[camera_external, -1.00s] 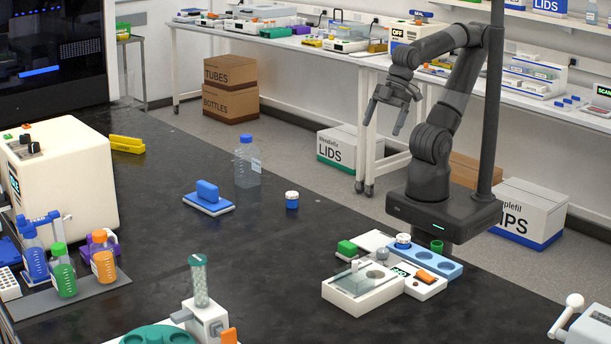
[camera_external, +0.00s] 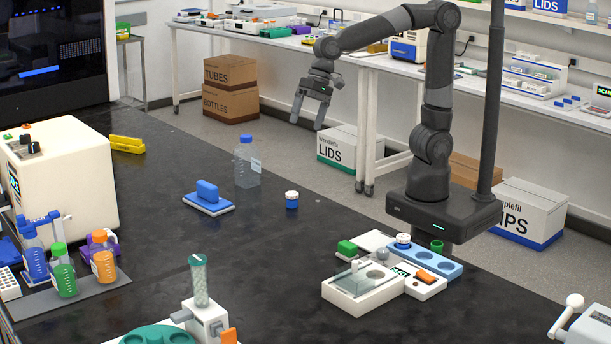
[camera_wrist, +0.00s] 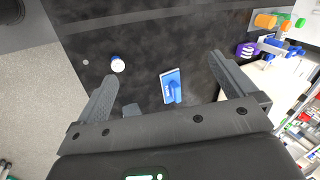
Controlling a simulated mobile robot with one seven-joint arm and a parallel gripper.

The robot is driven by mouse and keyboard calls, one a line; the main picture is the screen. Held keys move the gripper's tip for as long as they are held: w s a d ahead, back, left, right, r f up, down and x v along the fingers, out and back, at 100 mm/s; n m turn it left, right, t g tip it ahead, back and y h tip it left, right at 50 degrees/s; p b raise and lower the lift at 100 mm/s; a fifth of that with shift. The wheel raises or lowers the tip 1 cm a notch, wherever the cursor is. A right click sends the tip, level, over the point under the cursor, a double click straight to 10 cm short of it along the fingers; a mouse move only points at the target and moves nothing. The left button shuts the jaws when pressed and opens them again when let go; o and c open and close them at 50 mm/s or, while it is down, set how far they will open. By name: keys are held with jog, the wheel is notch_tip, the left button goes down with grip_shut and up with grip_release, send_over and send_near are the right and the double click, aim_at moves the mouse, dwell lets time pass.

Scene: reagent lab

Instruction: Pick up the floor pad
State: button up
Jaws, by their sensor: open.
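The floor pad (camera_external: 208,204) is a flat blue and white pad with an upright blue handle. It lies on the dark bench top, left of centre in the external view. In the wrist view the floor pad (camera_wrist: 168,76) shows between the fingers, well beyond them. My gripper (camera_external: 308,122) is open and empty, high up and beyond the bench's far edge, to the right of the pad and apart from it. In the wrist view both fingers of my gripper (camera_wrist: 165,72) are spread wide.
A clear bottle with a blue cap (camera_external: 247,165) stands behind and right of the pad. A small blue jar with a white lid (camera_external: 292,200) stands to its right. A white instrument (camera_external: 365,285) sits nearer the front. Bench around the pad is clear.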

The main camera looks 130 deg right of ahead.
jog(key=w+d+f+m, duration=0.3)
jog(key=w+d+m, duration=0.4)
jog(key=d, duration=0.2)
jog(key=m, duration=1.2)
send_near(208, 183)
jog(key=x, duration=1.1)
jog(key=shift+c, duration=0.2)
jog(key=c, duration=1)
jog(key=shift+o, duration=0.2)
